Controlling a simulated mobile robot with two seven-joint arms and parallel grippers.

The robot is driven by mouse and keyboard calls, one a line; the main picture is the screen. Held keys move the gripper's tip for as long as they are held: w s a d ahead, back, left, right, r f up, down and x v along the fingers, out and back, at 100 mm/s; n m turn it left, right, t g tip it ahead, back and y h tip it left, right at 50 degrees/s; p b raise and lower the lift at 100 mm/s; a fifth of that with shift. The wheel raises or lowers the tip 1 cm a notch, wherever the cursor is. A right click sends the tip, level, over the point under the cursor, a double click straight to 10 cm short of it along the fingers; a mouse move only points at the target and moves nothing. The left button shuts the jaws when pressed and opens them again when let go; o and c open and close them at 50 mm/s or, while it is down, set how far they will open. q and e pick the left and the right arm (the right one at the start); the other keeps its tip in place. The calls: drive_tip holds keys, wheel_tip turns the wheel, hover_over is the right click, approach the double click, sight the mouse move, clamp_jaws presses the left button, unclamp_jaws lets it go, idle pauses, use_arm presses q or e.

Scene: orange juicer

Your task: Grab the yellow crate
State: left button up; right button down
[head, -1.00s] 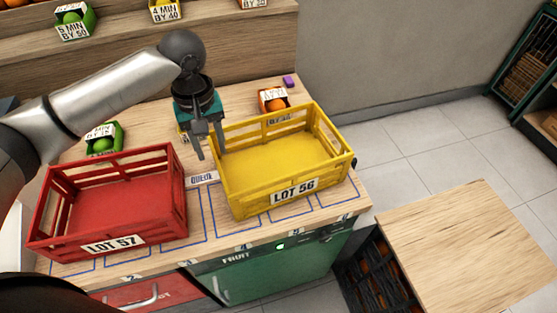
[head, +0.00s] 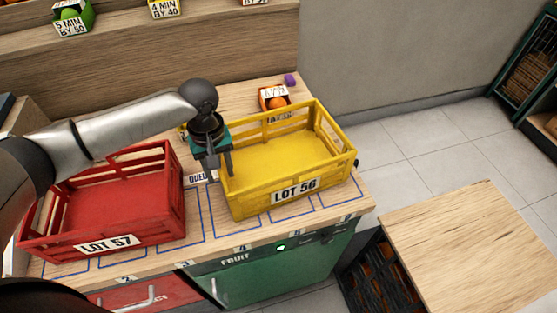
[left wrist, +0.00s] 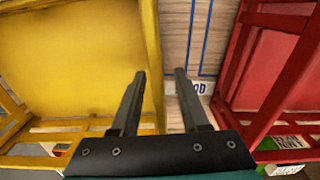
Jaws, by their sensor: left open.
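The yellow crate (head: 285,163), labelled LOT 56, stands upright and empty on the counter in the head view. My left gripper (head: 219,172) is open at the crate's left side wall, pointing down. In the left wrist view the yellow crate (left wrist: 75,60) fills the left side. The two fingers of my left gripper (left wrist: 158,75) are apart there, one over the yellow wall's edge and one over the gap beside it. I cannot tell whether a finger touches the wall. My right gripper is not seen.
A red crate (head: 120,205), labelled LOT 57, stands left of the yellow one; it also shows in the left wrist view (left wrist: 275,70). A small orange box (head: 275,98) with fruit is behind. A wooden surface (head: 470,245) is at lower right. Shelves rise behind the counter.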

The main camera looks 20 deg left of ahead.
use_arm(q)
clamp_jaws()
idle(1.3)
